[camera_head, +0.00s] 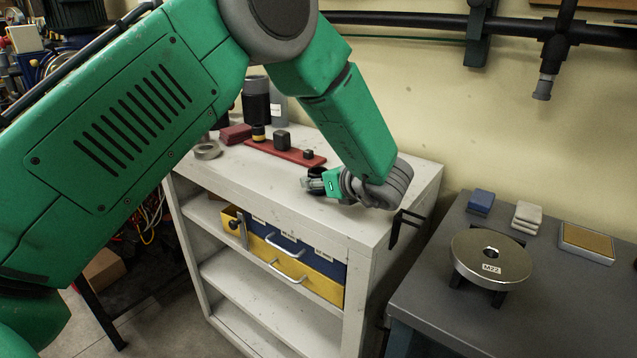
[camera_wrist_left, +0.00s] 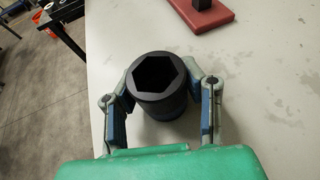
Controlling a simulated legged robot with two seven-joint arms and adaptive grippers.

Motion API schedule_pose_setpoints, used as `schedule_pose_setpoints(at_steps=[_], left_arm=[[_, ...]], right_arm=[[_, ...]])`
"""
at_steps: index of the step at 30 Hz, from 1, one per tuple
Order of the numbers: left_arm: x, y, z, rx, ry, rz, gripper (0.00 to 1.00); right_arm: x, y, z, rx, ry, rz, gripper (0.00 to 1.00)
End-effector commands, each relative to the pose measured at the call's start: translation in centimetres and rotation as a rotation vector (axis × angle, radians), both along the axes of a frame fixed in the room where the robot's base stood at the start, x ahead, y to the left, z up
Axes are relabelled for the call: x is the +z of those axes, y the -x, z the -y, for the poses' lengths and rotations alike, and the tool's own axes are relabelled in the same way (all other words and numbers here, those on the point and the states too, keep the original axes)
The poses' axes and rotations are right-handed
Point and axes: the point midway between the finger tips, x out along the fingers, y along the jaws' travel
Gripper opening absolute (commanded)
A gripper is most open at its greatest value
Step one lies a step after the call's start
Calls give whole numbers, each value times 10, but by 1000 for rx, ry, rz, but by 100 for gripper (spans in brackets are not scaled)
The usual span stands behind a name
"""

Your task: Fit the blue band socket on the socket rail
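A black hex socket (camera_wrist_left: 158,75) stands upright on the bench top between the fingers of my left gripper (camera_wrist_left: 161,105). The fingers are apart, one on each side of it, with a gap visible on the right; no firm contact shows. The red socket rail (camera_head: 288,152) lies behind and left, bearing black pieces of different sizes; one end also shows in the wrist view (camera_wrist_left: 203,18). My right gripper is not in view.
The white bench top (camera_head: 340,228) is clear in front. A grey table (camera_head: 600,305) stands to the right.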

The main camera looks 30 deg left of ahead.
Motion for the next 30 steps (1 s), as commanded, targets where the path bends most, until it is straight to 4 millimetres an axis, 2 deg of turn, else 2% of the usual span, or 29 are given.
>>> schedule_pose_setpoints(at_steps=[18,30], left_arm=[[4,0,0,0,-2,3,0],[32,0,0,-1,-1,4,0]], right_arm=[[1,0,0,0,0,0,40],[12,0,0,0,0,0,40]])
